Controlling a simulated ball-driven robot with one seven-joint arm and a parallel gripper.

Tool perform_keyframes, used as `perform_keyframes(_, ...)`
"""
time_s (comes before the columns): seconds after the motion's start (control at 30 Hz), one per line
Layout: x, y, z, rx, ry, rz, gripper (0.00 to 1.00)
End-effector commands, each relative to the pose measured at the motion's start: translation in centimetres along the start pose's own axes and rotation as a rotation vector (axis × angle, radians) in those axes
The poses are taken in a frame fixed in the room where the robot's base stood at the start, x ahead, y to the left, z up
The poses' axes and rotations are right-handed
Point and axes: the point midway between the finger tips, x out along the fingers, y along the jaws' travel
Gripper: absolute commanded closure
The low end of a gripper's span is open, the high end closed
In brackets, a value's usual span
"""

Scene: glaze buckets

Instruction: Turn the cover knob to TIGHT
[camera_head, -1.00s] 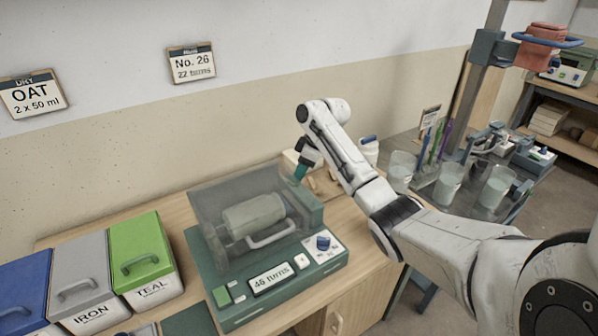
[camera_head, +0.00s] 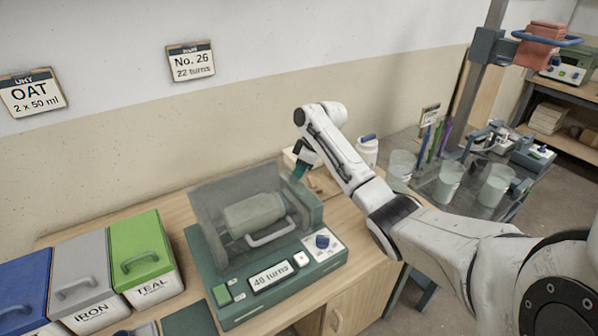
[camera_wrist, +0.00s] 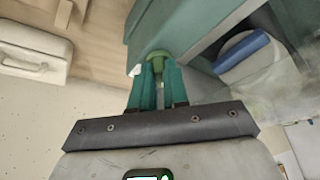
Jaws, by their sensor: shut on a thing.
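A green machine (camera_head: 212,262) stands on the wooden bench, with a clear cover (camera_head: 208,200) over a pale jar (camera_head: 254,214). In the wrist view, a green knob (camera_wrist: 158,57) sticks out from the machine's teal housing (camera_wrist: 172,25). My gripper (camera_wrist: 157,72) has its teal fingers shut on this knob, hiding part of it. In the head view, my gripper (camera_head: 298,174) is at the machine's back right end, and the knob there is hidden. I cannot read the knob's setting.
A blue dial (camera_head: 322,241) and a display in turns (camera_head: 271,275) are on the machine's front. Lidded bins (camera_head: 140,252) stand to the left. A white jar (camera_head: 366,152) and several beakers (camera_head: 448,182) stand to the right, behind my arm.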

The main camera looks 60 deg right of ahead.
Motion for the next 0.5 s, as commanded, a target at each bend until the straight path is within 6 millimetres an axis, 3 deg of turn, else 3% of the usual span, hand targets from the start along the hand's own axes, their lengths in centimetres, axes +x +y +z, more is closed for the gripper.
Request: perform_keyframes(0.5,-0.22,-0.32,-0.21,0.109,0.000,0.043,1.00)
